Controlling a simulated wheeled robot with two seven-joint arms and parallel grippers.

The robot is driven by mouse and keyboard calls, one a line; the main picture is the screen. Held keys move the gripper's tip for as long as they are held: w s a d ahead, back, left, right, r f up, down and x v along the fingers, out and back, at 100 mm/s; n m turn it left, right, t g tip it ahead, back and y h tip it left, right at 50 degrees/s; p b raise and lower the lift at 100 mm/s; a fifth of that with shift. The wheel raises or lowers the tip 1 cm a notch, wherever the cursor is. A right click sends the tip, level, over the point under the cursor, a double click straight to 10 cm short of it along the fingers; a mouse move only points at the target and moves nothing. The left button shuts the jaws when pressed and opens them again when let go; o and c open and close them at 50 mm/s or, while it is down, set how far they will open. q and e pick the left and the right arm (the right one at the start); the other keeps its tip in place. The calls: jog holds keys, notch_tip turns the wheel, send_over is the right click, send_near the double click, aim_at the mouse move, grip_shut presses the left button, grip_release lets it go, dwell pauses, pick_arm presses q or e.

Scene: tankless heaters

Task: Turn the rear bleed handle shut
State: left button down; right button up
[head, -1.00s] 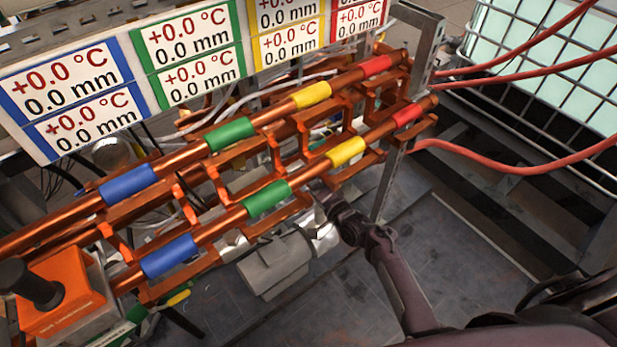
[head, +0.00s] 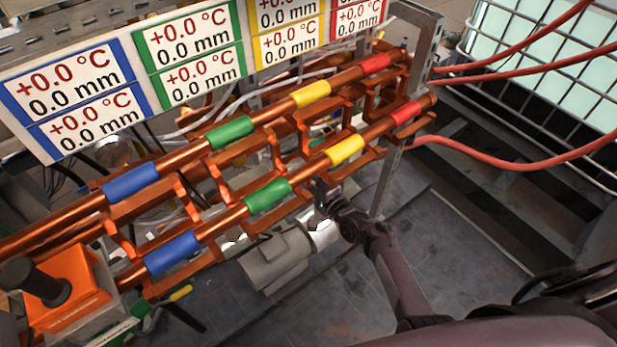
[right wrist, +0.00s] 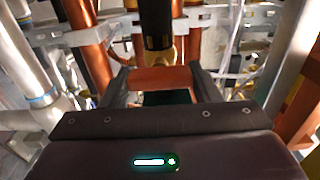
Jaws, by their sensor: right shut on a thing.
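A copper-coloured flat handle (right wrist: 160,78) lies crosswise between my two fingers in the right wrist view, below a dark vertical fitting with a brass end. My right gripper (right wrist: 162,88) is shut on this handle, with one finger at each end of it. In the head view my right gripper (head: 319,190) reaches in under the front copper pipe, near the green and yellow bands. The handle is not clear there, and I cannot tell front from rear bleed handle by its look. My left gripper is not in view.
Two copper pipes with coloured bands (head: 268,195) run across above my right gripper. A grey cylinder (head: 275,262) is just left of it. A metal post (head: 384,185) stands to its right. Red hoses (head: 500,160) lead to a caged tank (head: 560,65). Open floor (head: 320,305) lies in front.

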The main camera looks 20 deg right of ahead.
jog(key=o, duration=0.7)
jog(key=shift+s, duration=0.1)
jog(key=v, duration=0.7)
jog(key=shift+s+d, duration=0.15)
jog(key=shift+s, duration=0.15)
jog(key=shift+f, duration=0.1)
